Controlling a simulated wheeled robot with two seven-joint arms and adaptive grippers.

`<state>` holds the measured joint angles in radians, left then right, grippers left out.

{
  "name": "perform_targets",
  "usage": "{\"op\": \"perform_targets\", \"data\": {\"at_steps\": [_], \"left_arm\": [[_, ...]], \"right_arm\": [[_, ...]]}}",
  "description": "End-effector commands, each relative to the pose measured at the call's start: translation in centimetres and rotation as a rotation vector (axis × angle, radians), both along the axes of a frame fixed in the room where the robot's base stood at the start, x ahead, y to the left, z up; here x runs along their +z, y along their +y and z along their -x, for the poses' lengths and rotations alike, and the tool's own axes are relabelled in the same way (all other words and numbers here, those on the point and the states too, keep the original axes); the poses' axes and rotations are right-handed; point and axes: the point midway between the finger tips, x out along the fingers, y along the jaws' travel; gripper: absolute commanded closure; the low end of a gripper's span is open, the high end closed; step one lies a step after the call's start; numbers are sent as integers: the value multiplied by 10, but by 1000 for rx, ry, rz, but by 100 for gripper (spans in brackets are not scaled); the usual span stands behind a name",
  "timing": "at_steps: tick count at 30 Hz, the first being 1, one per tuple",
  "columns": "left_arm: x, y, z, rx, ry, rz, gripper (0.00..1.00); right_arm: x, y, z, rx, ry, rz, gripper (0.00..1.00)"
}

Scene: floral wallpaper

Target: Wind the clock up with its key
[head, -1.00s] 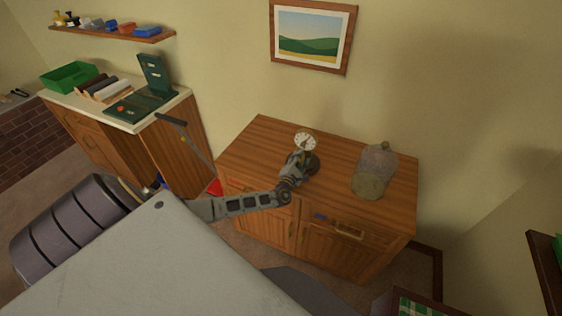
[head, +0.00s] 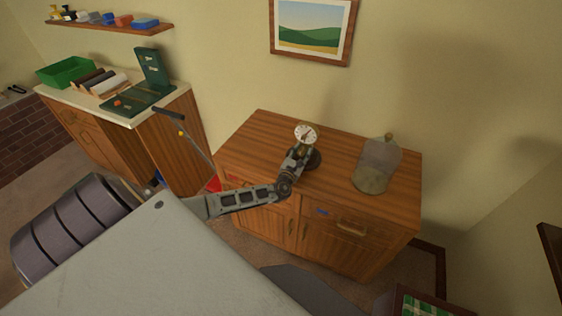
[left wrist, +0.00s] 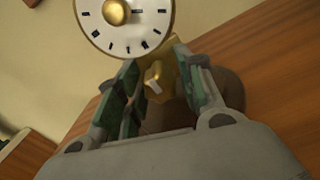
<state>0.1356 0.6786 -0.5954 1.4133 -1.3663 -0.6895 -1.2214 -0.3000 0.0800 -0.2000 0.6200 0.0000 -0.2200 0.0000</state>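The clock, with a round white dial (head: 305,134) and a brass body, stands on the wooden cabinet. Its dial (left wrist: 125,28) and brass centre also show at the top of the left wrist view. Below the dial, a small brass piece with a pale bit, apparently the key (left wrist: 154,80), sits in front of the brass body. My left gripper (head: 300,154) is at the clock's front. In the left wrist view its fingers (left wrist: 155,68) are spread on either side of the brass piece, with gaps visible. My right gripper is not in view.
A clear glass dome (head: 375,170) stands on the cabinet top (head: 256,140), right of the clock. Bare wood lies between them. A counter at the left holds a green bin (head: 65,71) and a dark green device (head: 140,94). A framed picture (head: 311,28) hangs behind.

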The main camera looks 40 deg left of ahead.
Motion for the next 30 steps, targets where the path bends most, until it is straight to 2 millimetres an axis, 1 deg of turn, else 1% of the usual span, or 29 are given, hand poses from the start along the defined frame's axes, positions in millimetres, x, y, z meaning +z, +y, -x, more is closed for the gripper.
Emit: {"op": "perform_targets", "data": {"at_steps": [1,9,30], "left_arm": [[-2,0,0,0,-7,27,63],[-2,0,0,-1,-43,186,63],[-1,0,0,0,-142,589,63]], "right_arm": [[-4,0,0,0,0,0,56],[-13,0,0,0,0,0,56],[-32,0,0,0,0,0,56]]}}
